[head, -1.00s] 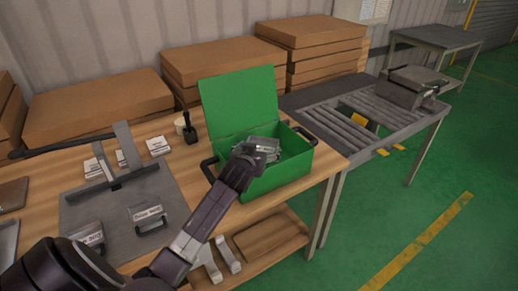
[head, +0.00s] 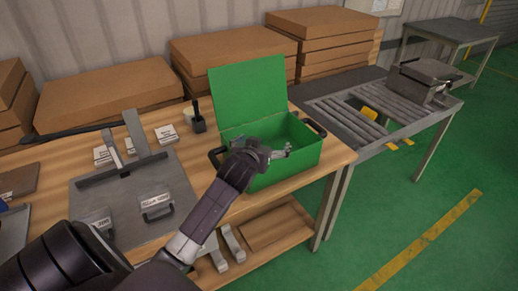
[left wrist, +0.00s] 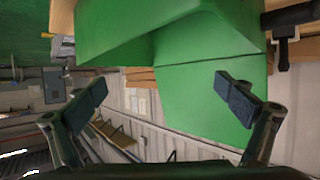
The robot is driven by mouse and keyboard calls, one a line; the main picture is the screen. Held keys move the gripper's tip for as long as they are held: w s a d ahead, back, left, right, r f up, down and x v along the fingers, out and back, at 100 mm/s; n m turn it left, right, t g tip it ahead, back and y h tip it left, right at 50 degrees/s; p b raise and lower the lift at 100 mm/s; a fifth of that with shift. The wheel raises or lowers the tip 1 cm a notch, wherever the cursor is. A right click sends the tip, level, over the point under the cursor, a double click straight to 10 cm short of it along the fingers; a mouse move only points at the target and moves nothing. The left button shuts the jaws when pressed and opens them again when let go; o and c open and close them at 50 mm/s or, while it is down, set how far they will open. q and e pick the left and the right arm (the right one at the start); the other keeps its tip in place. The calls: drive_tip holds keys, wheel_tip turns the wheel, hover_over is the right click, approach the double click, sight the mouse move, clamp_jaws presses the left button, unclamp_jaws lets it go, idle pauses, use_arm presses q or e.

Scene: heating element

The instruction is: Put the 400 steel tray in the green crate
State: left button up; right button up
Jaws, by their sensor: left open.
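The green crate (head: 300,175) stands on the wooden table with its lid raised at the back. My left gripper (head: 282,150) is over the crate's opening, with its fingers apart and nothing seen between them. In the left wrist view the open fingers (left wrist: 165,95) have the green crate (left wrist: 130,30) beyond them. The 400 steel tray cannot be made out; the crate's floor is mostly hidden by its front wall and my gripper. My right gripper is not in view.
A grey steel plate (head: 130,235) with labelled handled pieces lies left of the crate. Small white boxes (head: 167,135) and a dark-handled tool (head: 198,122) are behind. Cardboard boxes (head: 105,95) line the wall. A roller conveyor (head: 350,125) stands to the right.

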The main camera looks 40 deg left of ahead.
use_arm(q)
drive_tip(key=v, duration=0.7)
drive_tip(key=shift+s, duration=0.2)
drive_tip(key=s+d+f+m+g+h, duration=0.2)
drive_tip(key=s+d+f+g, duration=0.1)
drive_tip(key=s+d+f, duration=0.5)
drive_tip(key=s+d+f+m+g+h, duration=0.1)
drive_tip(key=s+d+f+m+g, duration=0.2)
drive_tip(key=s+f, duration=0.5)
drive_tip(key=s+d+f+m+g+h, duration=0.1)
drive_tip(key=s+d+f+g+h, duration=0.15)
drive_tip(key=s+d+f, duration=0.5)
drive_tip(key=s+f+g, duration=0.1)
drive_tip(key=s+f, duration=0.2)
drive_tip(key=f, duration=0.9)
drive_tip(key=s+f+g, duration=0.1)
drive_tip(key=s+f, duration=0.3)
drive_tip(key=f, duration=0.9)
drive_tip(key=s+a+f, duration=0.3)
drive_tip(key=s+f, duration=1.1)
drive_tip(key=s, duration=0.2)
drive_tip(key=shift+m+g, duration=0.3)
drive_tip(key=shift+g, duration=0.15)
drive_tip(key=shift+y, duration=0.25)
drive_tip(key=shift+c, duration=0.4)
